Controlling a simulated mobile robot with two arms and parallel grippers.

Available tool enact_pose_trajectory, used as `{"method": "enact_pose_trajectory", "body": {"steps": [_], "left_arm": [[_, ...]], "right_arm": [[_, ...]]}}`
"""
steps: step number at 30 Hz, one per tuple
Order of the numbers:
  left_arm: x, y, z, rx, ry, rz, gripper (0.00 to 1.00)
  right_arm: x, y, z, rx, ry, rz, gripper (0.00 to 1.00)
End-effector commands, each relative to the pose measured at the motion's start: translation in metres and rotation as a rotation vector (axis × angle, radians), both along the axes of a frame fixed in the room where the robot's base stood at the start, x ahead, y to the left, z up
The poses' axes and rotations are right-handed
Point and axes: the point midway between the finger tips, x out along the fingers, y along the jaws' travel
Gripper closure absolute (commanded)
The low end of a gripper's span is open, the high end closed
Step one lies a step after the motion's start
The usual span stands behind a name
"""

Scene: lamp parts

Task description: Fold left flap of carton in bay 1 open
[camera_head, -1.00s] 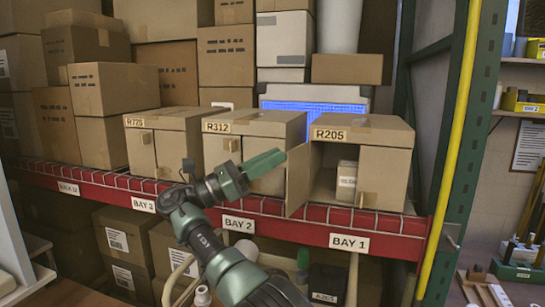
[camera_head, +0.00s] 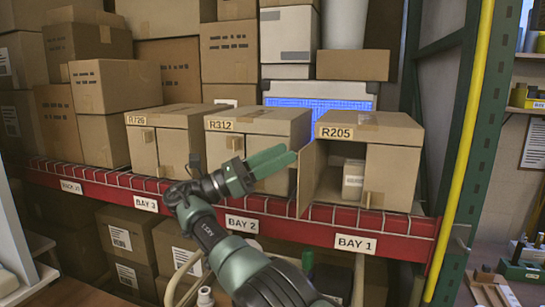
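The carton in bay 1 (camera_head: 401,133), labelled R205, stands on the red-fronted shelf above the BAY 1 label. Its left flap (camera_head: 307,184) stands swung out toward me from the left edge. Its right flap (camera_head: 392,178) is closed across the right half of the front. A small white-labelled box (camera_head: 353,180) shows inside through the opening. My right gripper (camera_head: 291,151) is left of the left flap, its green fingers lying together and looking shut. The fingertips are close to the flap's outer upper part; I cannot tell whether they touch. My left gripper is not in view.
Closed cartons R312 (camera_head: 258,121) and R725 (camera_head: 165,118) stand to the left on the same shelf. A green rack post (camera_head: 470,140) and yellow pole (camera_head: 463,150) stand to the right. Stacked boxes (camera_head: 102,90) fill the back left.

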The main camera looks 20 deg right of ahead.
Motion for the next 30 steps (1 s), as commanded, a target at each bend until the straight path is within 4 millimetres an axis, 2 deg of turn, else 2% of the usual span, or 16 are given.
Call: {"method": "enact_pose_trajectory", "body": {"steps": [1, 23, 26, 30], "left_arm": [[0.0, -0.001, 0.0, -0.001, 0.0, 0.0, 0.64], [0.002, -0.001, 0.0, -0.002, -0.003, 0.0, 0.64], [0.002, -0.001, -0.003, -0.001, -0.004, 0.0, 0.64], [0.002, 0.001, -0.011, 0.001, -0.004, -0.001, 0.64]], "right_arm": [[0.003, -0.005, 0.002, 0.001, 0.003, 0.006, 0.74], [0.003, -0.005, 0.002, 0.0, 0.007, 0.006, 0.74], [0.003, -0.005, 0.01, -0.002, 0.003, 0.005, 0.74], [0.001, -0.003, 0.035, -0.003, -0.002, 0.004, 0.74]]}}
